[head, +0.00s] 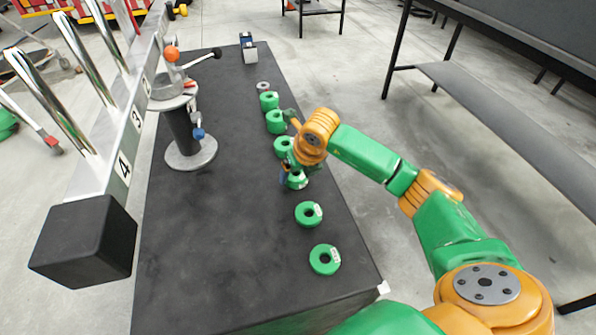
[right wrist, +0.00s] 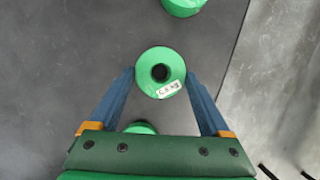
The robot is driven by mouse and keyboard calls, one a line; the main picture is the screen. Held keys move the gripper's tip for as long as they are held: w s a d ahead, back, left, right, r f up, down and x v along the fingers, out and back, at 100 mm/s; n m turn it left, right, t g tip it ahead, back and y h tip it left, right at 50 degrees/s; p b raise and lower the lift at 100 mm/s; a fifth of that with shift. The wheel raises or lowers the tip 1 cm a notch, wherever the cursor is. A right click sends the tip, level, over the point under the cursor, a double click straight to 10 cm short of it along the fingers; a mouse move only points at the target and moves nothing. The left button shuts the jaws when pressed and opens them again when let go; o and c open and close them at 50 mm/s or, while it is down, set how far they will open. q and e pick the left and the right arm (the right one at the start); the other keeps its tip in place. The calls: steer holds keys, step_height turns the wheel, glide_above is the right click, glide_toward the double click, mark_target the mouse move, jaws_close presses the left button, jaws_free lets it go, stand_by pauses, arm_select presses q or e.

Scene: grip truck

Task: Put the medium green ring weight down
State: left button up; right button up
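A green ring weight (right wrist: 149,84) with a dark centre hole and a small white label sits between the blue fingers of my right gripper (right wrist: 161,76) in the right wrist view. A fingertip meets its rim on each side, so the gripper appears shut on it. In the head view the right gripper (head: 292,172) points down at the right side of the black table, partly hiding this weight (head: 298,184). The weight is in line with the other rings, at or very near the tabletop; any small gap cannot be seen. My left gripper is not in view.
Other green rings lie in a row on the black table (head: 220,240): two nearer (head: 314,219) (head: 318,268) and several farther (head: 269,107). A small grey ring (head: 263,86) lies beyond. A round-based stand (head: 190,155) and a numbered rack (head: 115,150) are left. The table's middle is clear.

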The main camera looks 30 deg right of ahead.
steer(key=shift+o, duration=0.9)
steer(key=shift+s+r, duration=0.1)
steer(key=shift+r, duration=0.25)
steer(key=p+v, duration=0.1)
steer(key=v, duration=1)
steer(key=shift+r, duration=0.3)
steer(key=shift+s+p, duration=0.1)
steer(key=shift+p, duration=0.25)
